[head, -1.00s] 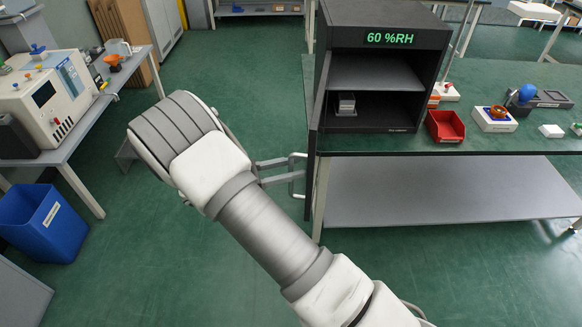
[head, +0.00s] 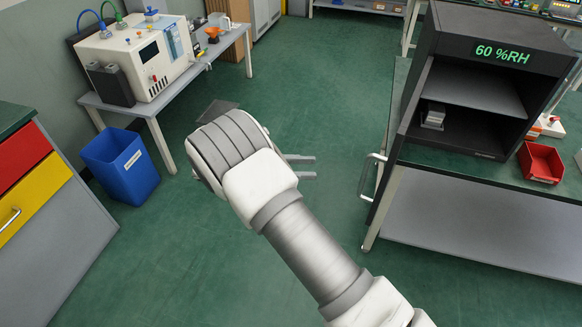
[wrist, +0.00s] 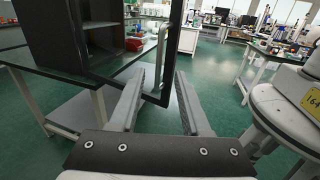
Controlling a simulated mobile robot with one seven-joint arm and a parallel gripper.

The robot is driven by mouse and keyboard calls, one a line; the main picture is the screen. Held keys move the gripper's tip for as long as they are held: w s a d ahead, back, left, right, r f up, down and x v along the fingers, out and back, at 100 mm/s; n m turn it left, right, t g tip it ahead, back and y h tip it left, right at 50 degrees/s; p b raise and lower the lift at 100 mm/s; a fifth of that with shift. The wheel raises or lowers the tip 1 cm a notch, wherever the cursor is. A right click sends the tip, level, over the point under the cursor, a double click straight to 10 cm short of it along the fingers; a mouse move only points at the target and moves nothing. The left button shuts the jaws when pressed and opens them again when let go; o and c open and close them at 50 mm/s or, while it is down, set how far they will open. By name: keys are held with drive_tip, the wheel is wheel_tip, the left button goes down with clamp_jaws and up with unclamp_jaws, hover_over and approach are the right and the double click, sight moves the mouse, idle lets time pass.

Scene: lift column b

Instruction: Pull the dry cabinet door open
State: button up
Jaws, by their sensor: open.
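The dry cabinet (head: 500,30) is black, with a green "60 %RH" display, and stands on the bench at right in the head view. Its door (head: 388,160) stands open, swung out at the cabinet's left side and seen nearly edge-on. The pale door handle (head: 370,178) is on the door's left face. My gripper (head: 312,168) is open and empty, left of the handle with a clear gap. In the wrist view, the dark door frame (wrist: 174,50) and handle (wrist: 158,62) appear beyond the open fingers (wrist: 160,75); the cabinet (wrist: 45,35) is at left.
A grey block (head: 433,116) sits inside the cabinet. A red bin (head: 541,163) is on the bench beside it. A blue waste bin (head: 120,165), a side table with an instrument (head: 145,60), and a drawer unit (head: 50,200) stand at left. Floor between is clear.

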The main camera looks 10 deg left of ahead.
drive_tip(key=shift+s+a, duration=0.2)
drive_tip(key=shift+a, duration=1.25)
drive_tip(key=s+d+r+m+g+y+p, duration=0.1)
drive_tip(key=d+r+m+g+y, duration=0.1)
drive_tip(key=d+r+m+y, duration=0.4)
drive_tip(key=s+d+r+m+g+y, duration=0.2)
drive_tip(key=d+r+g+y, duration=0.1)
drive_tip(key=d+r, duration=0.55)
drive_tip(key=s+d+r+m+t+y+p, duration=0.1)
drive_tip(key=s+d+r+m+t+y, duration=0.2)
drive_tip(key=s+m, duration=0.3)
drive_tip(key=s+d+r+m+t+y+p, duration=0.1)
drive_tip(key=s+d+r+m+t+y, duration=0.2)
drive_tip(key=s, duration=0.7)
drive_tip(key=d+m+t+y, duration=0.1)
drive_tip(key=d+m+y, duration=0.1)
drive_tip(key=d+m, duration=0.1)
drive_tip(key=shift+s+d+r+y, duration=0.15)
drive_tip(key=shift+d+r+y, duration=0.1)
drive_tip(key=shift+r+y, duration=0.15)
